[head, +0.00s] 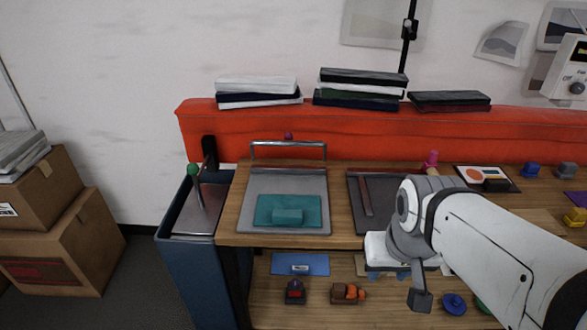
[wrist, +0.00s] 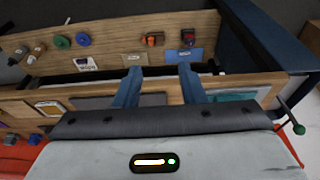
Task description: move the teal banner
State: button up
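The teal banner (head: 260,213) lies flat on a grey plate (head: 295,183) with a metal bar handle, on the left of the wooden table top. Part of the teal shows in the wrist view (wrist: 232,95), beside the right finger. My gripper (head: 388,276) is to the right of the banner, near the table's front edge, and does not touch it. In the wrist view my gripper (wrist: 159,70) has its two blue fingers wide apart with nothing between them.
A dark plate (head: 362,210) lies right of the banner, partly behind my arm. A lever with a green knob (head: 194,170) stands on the left. A lower shelf holds a blue card (head: 300,264) and several small knobbed pieces. Books (head: 258,92) lie on the red ledge behind.

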aim_at(288, 206)
jog(key=z, duration=1)
jog(key=k, duration=0.75)
jog(key=u, duration=1.55)
jog(key=i, duration=1)
